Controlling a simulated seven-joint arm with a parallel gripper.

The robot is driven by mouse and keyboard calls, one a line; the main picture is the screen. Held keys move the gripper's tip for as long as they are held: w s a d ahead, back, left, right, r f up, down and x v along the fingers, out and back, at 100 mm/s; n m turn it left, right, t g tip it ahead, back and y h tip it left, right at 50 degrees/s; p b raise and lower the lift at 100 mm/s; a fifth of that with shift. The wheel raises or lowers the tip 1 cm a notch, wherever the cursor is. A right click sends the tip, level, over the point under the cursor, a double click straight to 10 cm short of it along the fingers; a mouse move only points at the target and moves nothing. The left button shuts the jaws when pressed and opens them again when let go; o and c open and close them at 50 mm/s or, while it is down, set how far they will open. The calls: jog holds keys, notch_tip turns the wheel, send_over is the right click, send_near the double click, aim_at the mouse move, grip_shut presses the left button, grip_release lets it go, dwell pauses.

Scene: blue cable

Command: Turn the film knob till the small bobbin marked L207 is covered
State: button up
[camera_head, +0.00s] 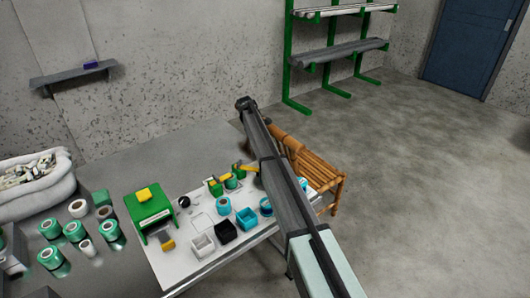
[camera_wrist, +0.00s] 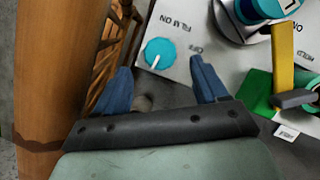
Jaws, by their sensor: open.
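The film knob (camera_wrist: 158,53) is a round teal dial with a white pointer, on a pale panel in the wrist view. Its pointer is aimed down and slightly left in the picture; "FILM ON" and "OFF" are printed upside down nearby. My gripper (camera_wrist: 161,66) is open, with one blue finger on each side of the knob; I cannot tell whether they touch it. A blue and white bobbin (camera_wrist: 258,8) is cut off at the top right, with part of a mark like "L" on it. I cannot read its full mark or see a film over it.
A yellow lever (camera_wrist: 283,58) and a green block (camera_wrist: 257,92) stand right of my gripper. A wooden rack (camera_head: 335,160) is beside the table's right edge. Green spools (camera_head: 74,230), a green box (camera_head: 150,214) and small bins (camera_head: 202,244) crowd the table (camera_head: 105,277).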

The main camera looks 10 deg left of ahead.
jog(key=v, duration=0.8)
jog(key=shift+a+r, duration=0.2)
jog(key=shift+r, duration=0.2)
jog(key=s+d+n+t, duration=0.1)
jog(key=s+n, duration=0.1)
jog(key=s, duration=0.5)
jog(key=w+d+f+n+t, duration=0.1)
jog(key=f+n, duration=0.1)
jog(key=f, duration=0.2)
jog(key=w+d+f+n+t, duration=0.1)
jog(key=w+d+f+n, duration=0.1)
jog(key=f+n, duration=0.1)
jog(key=w+d+f+n, duration=0.1)
jog(key=w+f+n, duration=0.1)
jog(key=f, duration=0.4)
jog(key=shift+w+d+n+t+y, duration=0.2)
jog(key=shift+n+t+y, duration=0.15)
jog(key=shift+n, duration=0.25)
